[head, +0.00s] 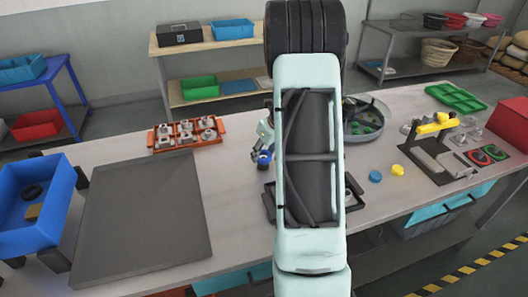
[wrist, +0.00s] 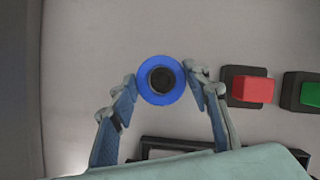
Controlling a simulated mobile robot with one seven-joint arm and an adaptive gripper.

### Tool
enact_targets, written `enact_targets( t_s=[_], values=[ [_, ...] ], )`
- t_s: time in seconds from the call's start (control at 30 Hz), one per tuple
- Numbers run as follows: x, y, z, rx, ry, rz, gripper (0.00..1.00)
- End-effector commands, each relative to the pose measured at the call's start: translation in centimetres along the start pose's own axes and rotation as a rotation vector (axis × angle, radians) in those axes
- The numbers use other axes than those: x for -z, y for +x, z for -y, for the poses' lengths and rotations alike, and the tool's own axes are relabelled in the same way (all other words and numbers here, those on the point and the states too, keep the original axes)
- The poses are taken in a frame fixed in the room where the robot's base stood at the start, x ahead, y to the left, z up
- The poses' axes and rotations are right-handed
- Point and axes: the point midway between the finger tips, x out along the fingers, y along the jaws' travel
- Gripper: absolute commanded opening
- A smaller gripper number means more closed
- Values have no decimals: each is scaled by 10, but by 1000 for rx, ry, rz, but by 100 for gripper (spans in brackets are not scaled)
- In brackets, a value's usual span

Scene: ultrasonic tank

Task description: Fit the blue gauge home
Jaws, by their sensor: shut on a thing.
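The blue gauge (wrist: 160,99) is a round blue ring with a dark round centre, seen from above in the wrist view. My gripper (wrist: 161,80) has its two fingertips against the left and right sides of it. In the head view, my gripper (head: 263,145) is partly hidden by my arm, with a bit of the blue gauge (head: 263,161) showing at its tip. Whether the gauge touches the table is hard to tell. A dark frame (wrist: 148,148) lies just below my fingers in the wrist view, partly covered by my gripper. No seat for the gauge is clearly visible.
A red block (wrist: 252,90) and a green block (wrist: 312,92) on dark bases lie right of my gripper. An orange rack (head: 187,140) of metal parts, a grey mat (head: 140,220) and a blue bin (head: 20,195) stand left. A blue disc (head: 375,176) and yellow piece (head: 397,170) lie right.

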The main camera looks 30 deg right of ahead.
Motion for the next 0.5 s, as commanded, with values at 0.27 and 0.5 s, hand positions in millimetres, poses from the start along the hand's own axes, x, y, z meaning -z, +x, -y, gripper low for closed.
enact_targets(
  t_s=[0.27, 0.5],
  values=[
    [1, 4, 0, 1, 0, 1, 12],
    [3, 7, 0, 1, 0, 1, 12]
  ],
)
